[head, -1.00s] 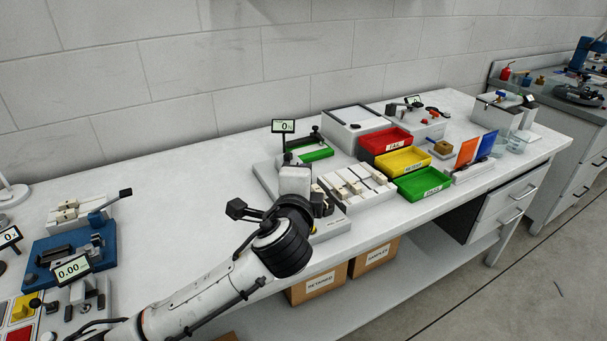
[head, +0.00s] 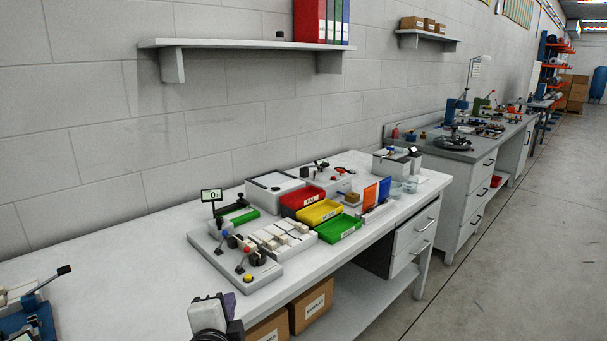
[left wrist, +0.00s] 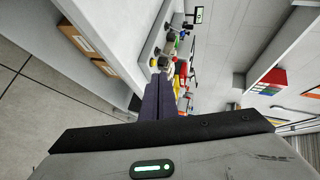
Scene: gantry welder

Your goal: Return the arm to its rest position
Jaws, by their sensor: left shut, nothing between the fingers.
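My left gripper (head: 228,303) shows at the bottom of the head view, just off the front edge of the white workbench (head: 120,262). Its dark fingers are shut with nothing between them. In the left wrist view the shut fingers (left wrist: 158,98) point toward the bench. A grey fixture plate (head: 262,278) with small levers and a yellow button stands on the bench beyond the gripper, apart from it. My right gripper is not in view.
Red (head: 303,200), yellow (head: 320,212) and green (head: 338,228) trays stand behind the fixture plate. Cardboard boxes (head: 311,306) sit on the lower shelf under the bench. A wall shelf (head: 240,43) holds binders. The floor on the right is clear.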

